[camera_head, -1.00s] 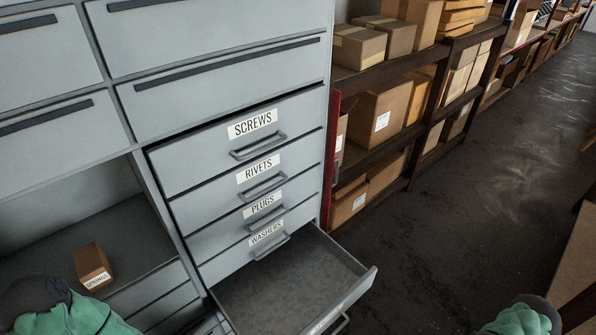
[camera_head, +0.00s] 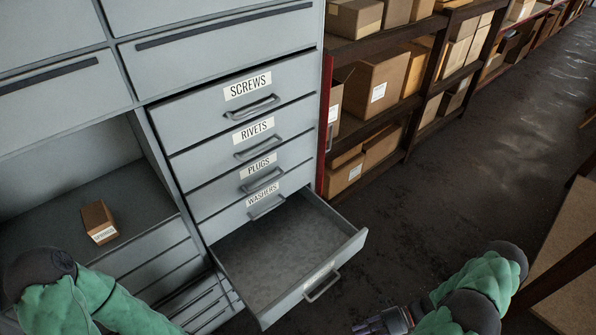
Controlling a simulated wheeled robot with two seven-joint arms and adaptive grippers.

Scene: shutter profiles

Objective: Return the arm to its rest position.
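My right arm (camera_head: 468,285) comes in at the lower right, in a green sleeve with dark joints. Part of my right gripper (camera_head: 376,325) shows at the bottom edge, in front of the open drawer and apart from it. Its fingertips are cut off or too small to judge. My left arm (camera_head: 85,300) is at the lower left, bent, and its gripper is out of view. The open drawer (camera_head: 285,255) sticks out below the one labelled WASHERS (camera_head: 262,195). Its floor looks bare.
The grey cabinet has shut drawers labelled SCREWS (camera_head: 247,87), RIVETS (camera_head: 257,127) and PLUGS (camera_head: 259,166). A small brown box (camera_head: 98,220) lies on the shelf at left. Shelves with cartons (camera_head: 375,85) stand behind. Dark floor (camera_head: 440,190) is clear at right.

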